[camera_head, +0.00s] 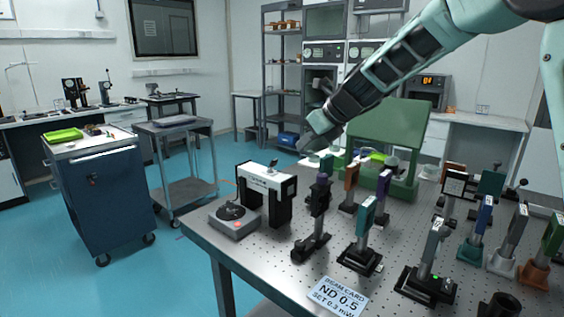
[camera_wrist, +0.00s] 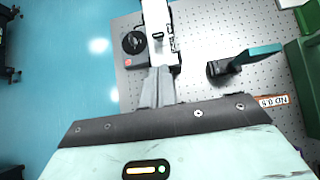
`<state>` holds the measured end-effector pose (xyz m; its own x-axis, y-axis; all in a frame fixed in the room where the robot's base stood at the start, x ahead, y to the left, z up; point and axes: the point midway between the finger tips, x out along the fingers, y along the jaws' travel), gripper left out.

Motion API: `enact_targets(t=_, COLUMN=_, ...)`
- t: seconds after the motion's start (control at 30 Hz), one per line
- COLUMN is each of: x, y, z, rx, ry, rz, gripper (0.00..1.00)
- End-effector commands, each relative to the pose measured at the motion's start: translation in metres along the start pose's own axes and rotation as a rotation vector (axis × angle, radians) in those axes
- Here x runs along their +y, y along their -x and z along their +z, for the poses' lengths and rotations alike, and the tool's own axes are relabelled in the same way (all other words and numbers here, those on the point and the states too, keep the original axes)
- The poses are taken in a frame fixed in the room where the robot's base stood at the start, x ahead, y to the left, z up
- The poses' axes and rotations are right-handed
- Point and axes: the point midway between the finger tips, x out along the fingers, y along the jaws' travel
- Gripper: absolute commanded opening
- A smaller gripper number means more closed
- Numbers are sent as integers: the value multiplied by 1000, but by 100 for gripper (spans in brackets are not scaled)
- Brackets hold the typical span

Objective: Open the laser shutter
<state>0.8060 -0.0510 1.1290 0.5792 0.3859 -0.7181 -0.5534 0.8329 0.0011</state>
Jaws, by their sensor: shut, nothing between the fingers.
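A white-topped housing on dark legs (camera_head: 266,178), which looks like the laser shutter, stands near the table's left edge with a small lever (camera_head: 274,165) on top. Its front lettering is too small to read. In the wrist view the housing (camera_wrist: 157,20) lies just beyond my fingertips, with the lever (camera_wrist: 158,35) on it. My gripper (camera_head: 306,145) is shut and empty, above and to the right of the housing in the head view. Its fingers (camera_wrist: 158,75) also show in the wrist view. I cannot tell exactly how high they are above the housing.
A grey box with a black dial (camera_head: 233,218) sits beside the housing. Several post-mounted optics, such as a teal one (camera_head: 366,215), crowd the table's right. A green frame (camera_head: 385,140) stands behind. A beam card (camera_head: 338,297) lies at the front edge. A blue cabinet (camera_head: 100,190) stands left.

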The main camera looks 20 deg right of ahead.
Motion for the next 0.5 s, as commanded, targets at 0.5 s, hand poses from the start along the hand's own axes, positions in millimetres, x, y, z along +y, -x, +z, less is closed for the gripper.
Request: enact_targets(t=0.5, x=1, y=-72, z=-1, rx=3, ry=2, rz=3, gripper=0)
